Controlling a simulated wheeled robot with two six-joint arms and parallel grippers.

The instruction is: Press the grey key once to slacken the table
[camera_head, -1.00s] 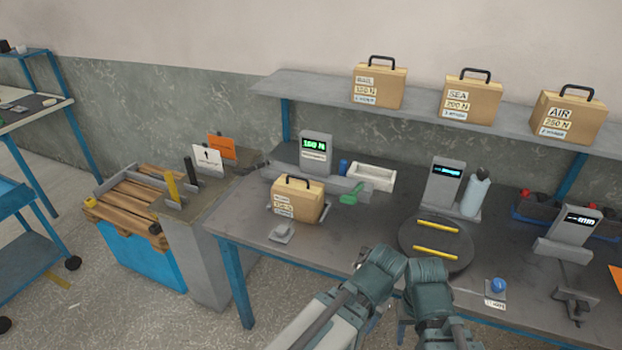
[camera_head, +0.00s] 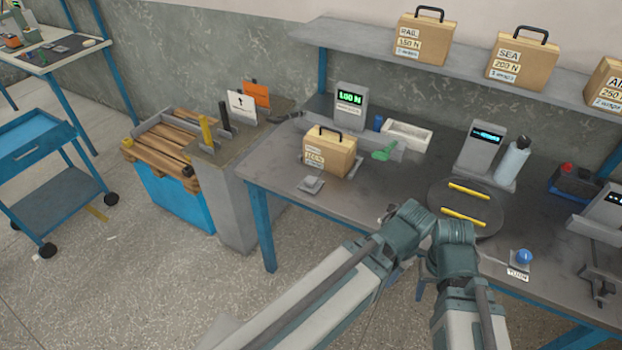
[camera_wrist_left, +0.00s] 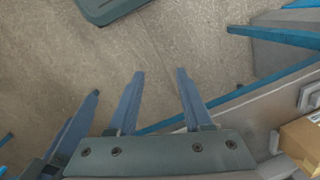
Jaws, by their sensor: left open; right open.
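A small grey key (camera_head: 311,185) sits on a flat base near the left front edge of the grey workbench (camera_head: 350,203), in front of a tan case (camera_head: 330,154). In the left wrist view, a grey block that looks like the key (camera_wrist_left: 309,97) shows at the right edge, beside part of the case (camera_wrist_left: 302,135). My left gripper (camera_wrist_left: 160,73) is open and empty, over the floor by the bench edge. The key is to the right of its fingers there. My right gripper (camera_head: 421,288) is open near the bench front, mostly hidden behind its wrist.
A display (camera_head: 350,107) reading about 100 N stands behind the case. A round plate (camera_head: 436,203) carries two yellow bars. A blue button (camera_head: 523,257) sits at the front right. Labelled cases stand on the shelf (camera_head: 455,77).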

